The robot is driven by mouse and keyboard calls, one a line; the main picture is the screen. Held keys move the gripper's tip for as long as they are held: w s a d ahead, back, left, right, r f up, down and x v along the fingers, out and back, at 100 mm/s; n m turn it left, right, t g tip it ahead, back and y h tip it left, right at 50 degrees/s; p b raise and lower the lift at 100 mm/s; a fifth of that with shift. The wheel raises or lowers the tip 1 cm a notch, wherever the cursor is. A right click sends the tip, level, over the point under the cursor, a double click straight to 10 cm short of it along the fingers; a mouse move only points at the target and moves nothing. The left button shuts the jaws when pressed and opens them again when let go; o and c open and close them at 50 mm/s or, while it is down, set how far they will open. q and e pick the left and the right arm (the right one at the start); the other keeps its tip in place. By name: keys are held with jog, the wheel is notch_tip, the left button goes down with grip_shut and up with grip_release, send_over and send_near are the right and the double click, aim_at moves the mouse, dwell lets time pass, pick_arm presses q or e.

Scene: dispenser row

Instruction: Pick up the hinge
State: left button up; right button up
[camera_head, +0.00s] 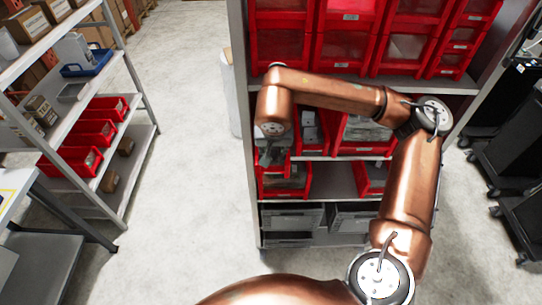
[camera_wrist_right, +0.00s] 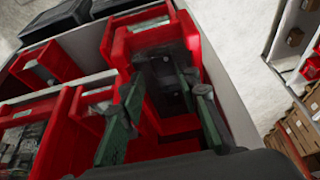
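My right gripper (camera_head: 271,153) reaches down at the left end of the shelf's red bins in the head view. In the right wrist view its two green fingers stand apart, with the gap between them (camera_wrist_right: 161,84) over a red bin (camera_wrist_right: 194,43). Dark grey metal parts (camera_wrist_right: 166,72) lie inside this bin, beyond the fingertips. I cannot tell which of them is a hinge. No part is visibly held. In the head view my arm and gripper hide part of the bins. My left gripper is not in view.
The shelf unit (camera_head: 240,88) holds several more red bins (camera_head: 370,136), with grey crates (camera_head: 291,217) at the bottom. A side rack (camera_head: 141,92) stands at the left. Dark carts (camera_head: 507,160) stand at the right. The floor (camera_head: 190,120) between the racks is clear.

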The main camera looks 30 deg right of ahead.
aim_at(272, 156)
jog(key=x, duration=0.5)
jog(key=shift+w+f, duration=0.2)
jog(key=shift+w, duration=0.05)
jog(key=shift+c, duration=0.5)
jog(key=c, duration=0.7)
